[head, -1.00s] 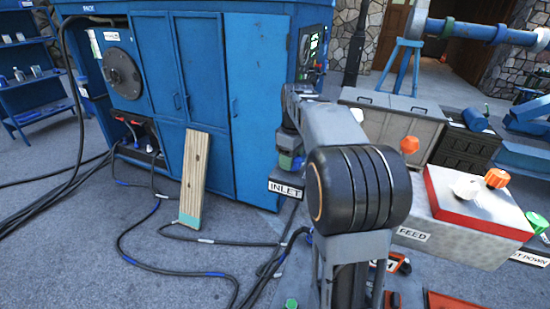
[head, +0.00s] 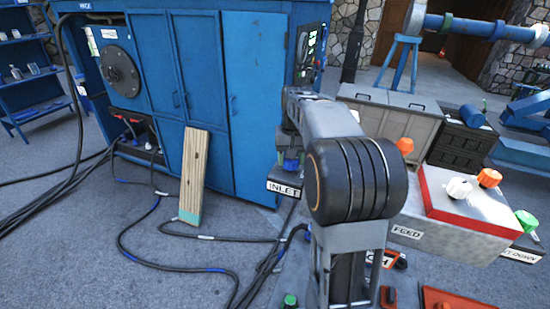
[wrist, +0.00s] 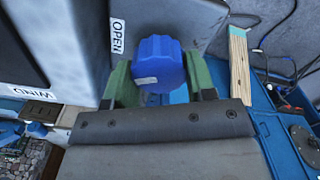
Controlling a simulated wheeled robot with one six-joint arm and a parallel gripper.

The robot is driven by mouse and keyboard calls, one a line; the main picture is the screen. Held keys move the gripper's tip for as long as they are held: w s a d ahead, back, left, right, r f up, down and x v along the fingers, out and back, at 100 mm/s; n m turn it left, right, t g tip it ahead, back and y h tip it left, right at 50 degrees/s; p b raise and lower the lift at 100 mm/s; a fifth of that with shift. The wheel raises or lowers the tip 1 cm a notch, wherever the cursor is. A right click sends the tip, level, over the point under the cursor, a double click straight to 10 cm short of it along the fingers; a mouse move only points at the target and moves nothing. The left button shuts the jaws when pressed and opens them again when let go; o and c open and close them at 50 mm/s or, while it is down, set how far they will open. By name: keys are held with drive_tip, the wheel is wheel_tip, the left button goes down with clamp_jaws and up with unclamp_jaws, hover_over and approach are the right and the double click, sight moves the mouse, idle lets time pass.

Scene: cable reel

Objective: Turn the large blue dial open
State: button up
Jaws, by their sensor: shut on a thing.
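The large blue dial (wrist: 158,60) has a scalloped edge and a small pale mark on its side. In the wrist view it sits between the two green fingers of my gripper (wrist: 158,78), which is shut on it. An OPEN label (wrist: 117,36) is on the grey surface left of the dial. In the head view my arm hides most of the gripper; a small blue part (head: 291,164) shows above the INLET label (head: 284,189). I cannot tell how far the dial is turned.
A blue cabinet (head: 245,110) stands behind, with a wooden plank (head: 193,175) leaning on it. Cables (head: 135,255) lie on the floor. On the right are a FEED box (head: 430,238) with a white knob (head: 459,188) and an orange knob (head: 489,178), and grey bins (head: 398,115).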

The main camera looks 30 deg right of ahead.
drive_tip(key=m, duration=0.4)
drive_tip(key=shift+s+d+m, duration=0.1)
drive_tip(key=shift+s+m, duration=0.1)
drive_tip(key=shift+m, duration=0.2)
idle(0.4)
drive_tip(key=o, duration=0.9)
drive_tip(key=shift+s, duration=0.2)
drive_tip(key=shift+r, duration=0.1)
drive_tip(key=shift+r, duration=0.25)
drive_tip(key=r, duration=1.3)
drive_tip(key=shift+s+r, duration=0.25)
